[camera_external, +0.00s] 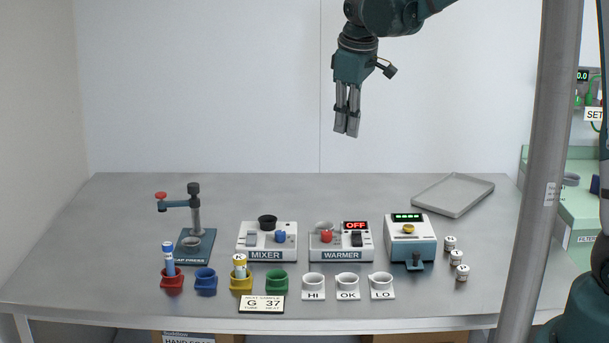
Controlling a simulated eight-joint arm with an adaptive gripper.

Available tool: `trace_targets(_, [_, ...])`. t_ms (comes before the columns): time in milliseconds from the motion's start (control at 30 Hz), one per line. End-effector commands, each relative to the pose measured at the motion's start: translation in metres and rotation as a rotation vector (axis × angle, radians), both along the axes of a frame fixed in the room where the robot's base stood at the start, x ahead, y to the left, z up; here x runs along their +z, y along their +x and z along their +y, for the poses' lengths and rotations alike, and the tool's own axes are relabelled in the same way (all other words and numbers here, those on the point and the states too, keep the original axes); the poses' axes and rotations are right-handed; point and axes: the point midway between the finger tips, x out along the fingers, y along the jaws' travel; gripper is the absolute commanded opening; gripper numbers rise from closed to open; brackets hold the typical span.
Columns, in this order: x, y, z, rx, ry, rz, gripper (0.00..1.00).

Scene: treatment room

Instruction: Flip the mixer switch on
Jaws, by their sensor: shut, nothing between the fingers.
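The mixer (266,243) is a white box with a dark blue MIXER label, near the middle of the table. It has a black round cup on top, a blue knob (280,236) at right and a small grey switch (252,238) at left. The switch is too small to tell its position. My gripper (346,134) points down, high above the table, to the right of the mixer and well apart from it. Its fingers are together and hold nothing.
The warmer (341,242), its display reading OFF, stands right of the mixer. A cap press (195,225) stands left. Coloured cups, two with tubes, and white HI, OK and LO cups (348,281) line the front. A grey tray (453,195) lies back right.

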Motion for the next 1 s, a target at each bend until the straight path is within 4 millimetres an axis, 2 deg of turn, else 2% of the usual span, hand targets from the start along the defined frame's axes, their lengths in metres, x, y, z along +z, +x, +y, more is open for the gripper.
trace_targets(100, [-0.009,0.001,0.027,0.046,-0.016,0.008,0.00])
trace_targets(567, [-0.049,-0.005,0.120,0.215,-0.080,0.041,0.00])
trace_targets(1000, [-0.095,-0.026,0.205,0.371,-0.140,0.070,0.00])
